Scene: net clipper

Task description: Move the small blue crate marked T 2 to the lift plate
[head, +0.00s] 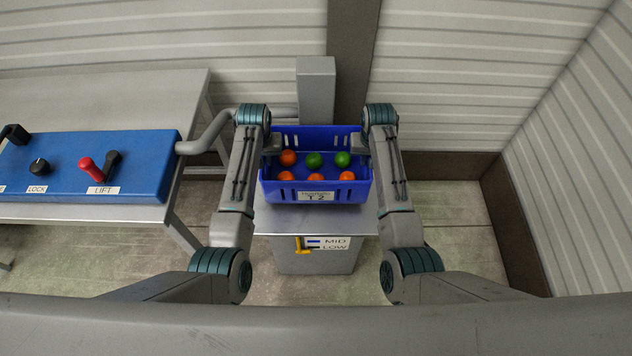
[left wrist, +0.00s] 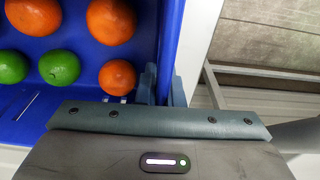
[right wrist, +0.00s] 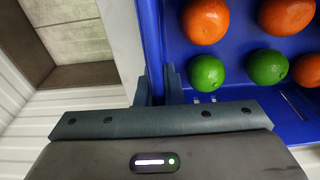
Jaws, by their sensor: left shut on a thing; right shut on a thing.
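The small blue crate (head: 350,192) marked T 2 is level over the grey lift plate (head: 285,222), in the middle of the head view. I cannot tell whether it rests on the plate or hangs just above it. It holds several orange and green fruits (head: 314,159). My left gripper (head: 272,145) is shut on the crate's left side wall, and my right gripper (head: 358,145) is shut on its right side wall. In the left wrist view (left wrist: 160,88) and the right wrist view (right wrist: 160,85) the fingers straddle the crate's wall.
The lift's pedestal carries a MID and LOW sign (head: 323,243) with a yellow pointer (head: 300,245) at LOW. A blue control panel (head: 130,165) with a red lever (head: 90,169) and a black knob (head: 39,167) sits on the table at left. A grey post (head: 316,90) stands behind the crate.

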